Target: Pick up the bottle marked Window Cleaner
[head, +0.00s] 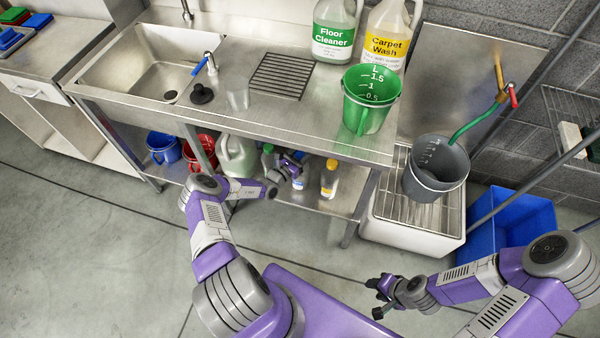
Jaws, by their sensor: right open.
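No label reading Window Cleaner can be made out. On the lower shelf under the steel counter stand a small bottle with a blue-and-white label (299,182) and a small bottle with yellow parts (329,180); their text is too small to read. My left gripper (293,164) reaches under the counter edge, close to the blue-and-white bottle and partly covering it. I cannot tell whether it touches the bottle or how its fingers stand. My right gripper (376,297) is open and empty over the floor, away from the counter.
Floor Cleaner (333,30) and Carpet Wash (386,45) jugs and a green bucket (365,112) stand on the counter (290,125). A large pale jug (237,155) and blue and red buckets sit below. A grey bucket (436,168) stands on the floor sink at right.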

